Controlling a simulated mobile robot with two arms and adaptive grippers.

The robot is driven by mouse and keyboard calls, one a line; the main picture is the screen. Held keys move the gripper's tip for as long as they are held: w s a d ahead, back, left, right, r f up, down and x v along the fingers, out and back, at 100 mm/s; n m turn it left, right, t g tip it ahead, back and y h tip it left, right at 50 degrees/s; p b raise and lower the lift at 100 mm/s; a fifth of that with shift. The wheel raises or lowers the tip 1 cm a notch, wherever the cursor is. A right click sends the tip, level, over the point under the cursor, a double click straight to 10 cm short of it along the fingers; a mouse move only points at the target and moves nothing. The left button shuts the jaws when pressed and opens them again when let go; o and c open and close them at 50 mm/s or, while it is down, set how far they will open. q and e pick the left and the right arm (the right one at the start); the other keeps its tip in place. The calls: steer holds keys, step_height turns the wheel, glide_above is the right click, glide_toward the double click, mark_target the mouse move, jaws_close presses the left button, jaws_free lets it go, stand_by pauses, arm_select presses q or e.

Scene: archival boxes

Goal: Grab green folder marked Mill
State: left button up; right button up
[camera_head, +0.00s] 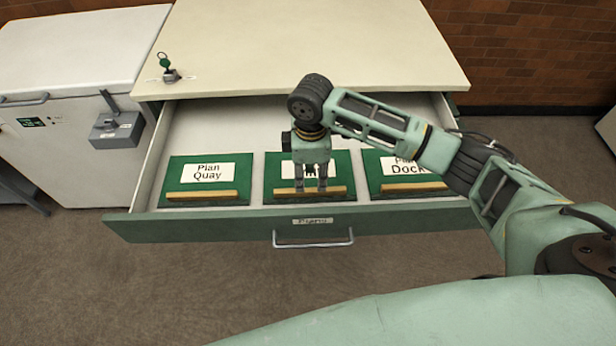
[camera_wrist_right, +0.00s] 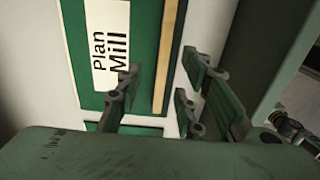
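The green folder marked "Plan Mill" (camera_head: 343,170) lies in the middle of the open drawer, with a wooden strip along its front edge. Its label is mostly hidden in the head view but readable in the right wrist view (camera_wrist_right: 146,45). My right gripper (camera_head: 311,187) points down over this folder's front part, at the wooden strip. In the right wrist view its fingers (camera_wrist_right: 160,80) are apart, on either side of the line of the strip, with nothing held between them. I cannot tell whether the fingertips touch the folder. My left gripper is not in view.
The "Plan Quay" folder (camera_head: 180,181) lies to the left and the "Plan Dock" folder (camera_head: 376,172) to the right. The drawer front (camera_head: 190,229) with its handle (camera_head: 313,241) stands near the gripper.

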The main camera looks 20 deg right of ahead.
mark_target(310, 190)
steer(key=shift+s+f, duration=0.15)
steer(key=shift+f, duration=0.3)
step_height(310, 190, down, 5)
steer(key=shift+s+a+r+p, duration=0.1)
steer(key=shift+r+p, duration=0.05)
steer(key=shift+p, duration=0.35)
jaws_close()
